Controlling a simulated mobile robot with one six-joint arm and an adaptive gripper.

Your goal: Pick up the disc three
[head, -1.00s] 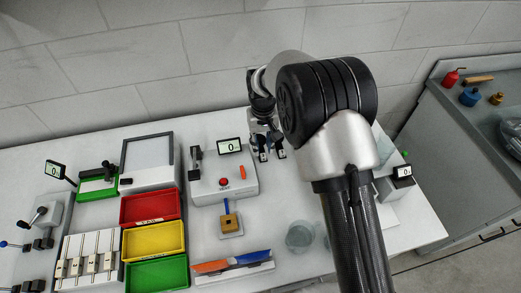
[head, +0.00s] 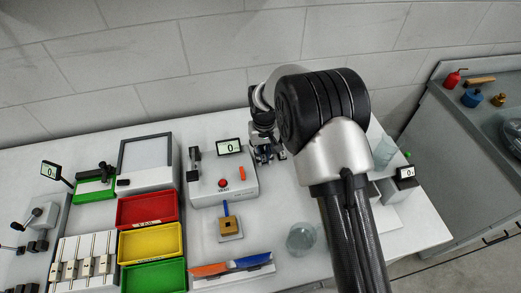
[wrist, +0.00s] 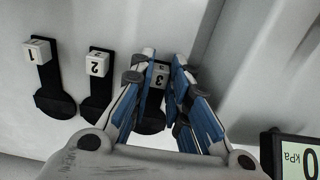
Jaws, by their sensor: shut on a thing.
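Disc three shows in the wrist view as a black piece with a white block marked 3 (wrist: 160,81). It stands at the right end of a row, partly hidden by my fingers. My gripper (wrist: 165,62) has its blue-padded fingers on either side of it, shut on it near the block. In the head view my gripper (head: 267,154) is low behind the grey device, at the back of the table; the disc cannot be made out there. Similar black pieces marked 1 (wrist: 45,75) and 2 (wrist: 96,80) stand to the left, apart from my fingers.
A display reading 0 kPa (wrist: 298,160) is at the lower right of the wrist view. In the head view the grey device with a red button (head: 223,184) stands left of my gripper. Red (head: 120,211), yellow (head: 122,247) and green (head: 130,279) bins lie further left.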

